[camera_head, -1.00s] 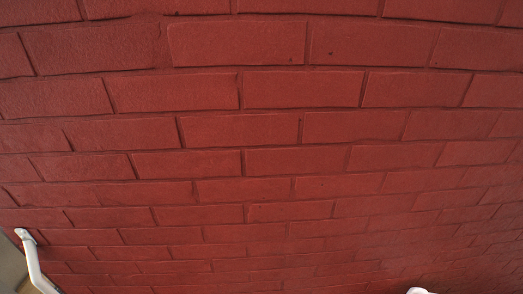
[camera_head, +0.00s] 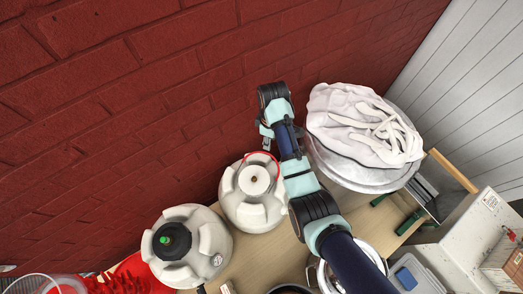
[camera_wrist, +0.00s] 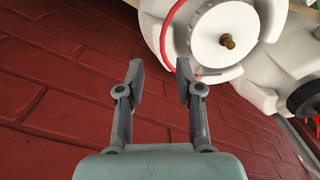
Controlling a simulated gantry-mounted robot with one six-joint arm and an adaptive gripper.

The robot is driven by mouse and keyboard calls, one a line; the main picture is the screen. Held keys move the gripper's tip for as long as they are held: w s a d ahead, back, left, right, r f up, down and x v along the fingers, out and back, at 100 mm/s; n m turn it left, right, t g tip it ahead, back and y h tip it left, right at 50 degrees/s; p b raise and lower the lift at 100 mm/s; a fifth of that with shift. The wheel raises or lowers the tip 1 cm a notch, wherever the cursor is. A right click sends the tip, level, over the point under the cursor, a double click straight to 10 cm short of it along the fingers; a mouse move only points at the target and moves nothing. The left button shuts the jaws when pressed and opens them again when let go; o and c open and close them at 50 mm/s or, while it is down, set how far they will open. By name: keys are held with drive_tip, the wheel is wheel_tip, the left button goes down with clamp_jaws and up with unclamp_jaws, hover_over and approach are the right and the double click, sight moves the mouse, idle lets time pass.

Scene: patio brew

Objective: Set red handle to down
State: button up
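The red handle is a thin red loop (camera_head: 262,153) at the top of a white keg (camera_head: 244,205) in the head view. It arcs along the wall side of the keg's round white cap. In the wrist view, the red handle (camera_wrist: 164,36) curves around the left side of the white cap (camera_wrist: 226,36), which has a brown knob. My gripper (camera_wrist: 160,76) is open, its two grey fingers apart with only brick wall seen between them. The handle appears just beyond the fingertips; I cannot tell whether the right finger touches it.
A second white keg (camera_head: 188,245) with a black cap and green top stands to the left. A white cloth bundle (camera_head: 365,125) sits on a large round vessel at right. The red brick wall (camera_head: 110,90) runs close behind the kegs. Bare wooden tabletop (camera_head: 262,262) shows in front.

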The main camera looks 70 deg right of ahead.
drive_tip(key=shift+a, duration=0.1)
drive_tip(key=f, duration=0.4)
drive_tip(key=f+b, duration=0.1)
drive_tip(key=f, duration=0.2)
drive_tip(key=shift+a+f, duration=0.2)
drive_tip(key=shift+f, duration=0.15)
clamp_jaws()
